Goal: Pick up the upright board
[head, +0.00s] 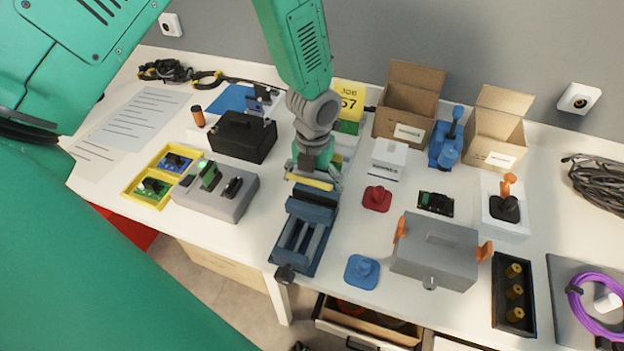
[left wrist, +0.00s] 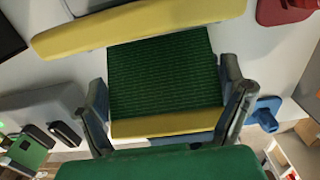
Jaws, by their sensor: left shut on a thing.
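My left gripper (head: 312,172) points down over the blue vise (head: 296,250) on the bench. In the left wrist view, the left gripper (left wrist: 163,108) has its two grey fingers on either side of a dark green board (left wrist: 165,75) and is shut on it. A yellow strip crosses the board at its near end, between the fingers. A long yellow bar (left wrist: 140,25) lies just beyond the board. In the head view the gripper hides most of the board, and a yellow bar (head: 310,183) shows below the fingers. I cannot tell whether the board is clear of the vise. My right gripper is not in view.
A grey fixture (head: 225,205) with a small green board stands left of the vise. Open cartons (head: 405,105) stand behind.

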